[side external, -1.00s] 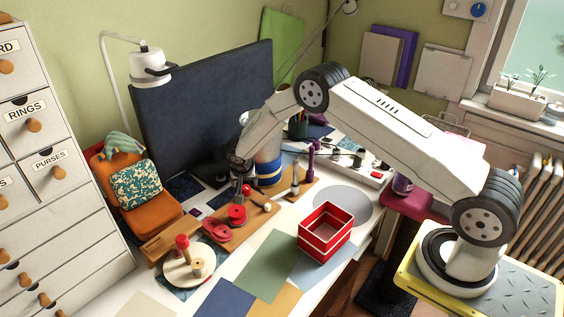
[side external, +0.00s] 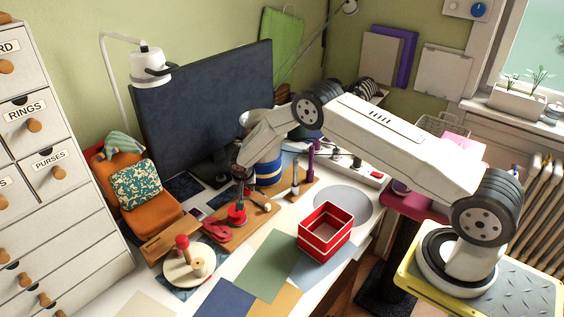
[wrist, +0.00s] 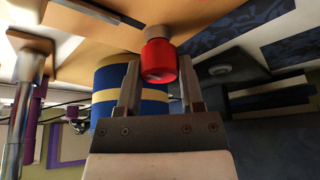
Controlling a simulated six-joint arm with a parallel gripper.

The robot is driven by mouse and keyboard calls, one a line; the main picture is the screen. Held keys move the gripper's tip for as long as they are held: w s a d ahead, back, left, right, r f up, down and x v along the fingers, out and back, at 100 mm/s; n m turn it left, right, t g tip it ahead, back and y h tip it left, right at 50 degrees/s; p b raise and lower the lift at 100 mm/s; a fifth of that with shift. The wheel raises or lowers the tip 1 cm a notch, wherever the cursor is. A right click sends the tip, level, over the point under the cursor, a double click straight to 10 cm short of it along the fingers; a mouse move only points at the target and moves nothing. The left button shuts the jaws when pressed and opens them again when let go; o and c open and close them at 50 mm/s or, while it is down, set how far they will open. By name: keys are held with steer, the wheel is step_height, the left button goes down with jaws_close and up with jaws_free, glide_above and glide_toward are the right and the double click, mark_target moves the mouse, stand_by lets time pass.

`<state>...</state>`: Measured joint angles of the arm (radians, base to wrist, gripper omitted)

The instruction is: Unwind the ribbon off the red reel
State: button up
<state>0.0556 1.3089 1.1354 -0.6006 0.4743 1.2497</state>
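The red reel (side external: 237,216) stands on a wooden board on the table. Its upper part is partly hidden by my gripper in the side view. My gripper (side external: 241,183) points down just above it. In the wrist view, a red cylinder (wrist: 158,62) with a pale cap shows between the two fingers of my gripper (wrist: 158,75). The fingers are apart, one on each side, with thin gaps; contact is not clear. Flat red pieces (side external: 217,229) lie on the board beside the reel. I cannot make out the ribbon.
A round pale base (side external: 190,275) with a red-topped post and a wooden spool stands at the front left. A red open box (side external: 325,231) stands to the right. A blue and tan cylinder (side external: 268,172) stands close behind my gripper. Flat coloured sheets (side external: 268,265) cover the front.

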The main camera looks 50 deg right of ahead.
jaws_close()
steer(key=shift+n, duration=0.3)
steer(key=shift+n, duration=0.5)
steer(key=o, duration=0.6)
jaws_free()
steer(key=shift+t, duration=0.3)
steer(key=shift+r, duration=0.2)
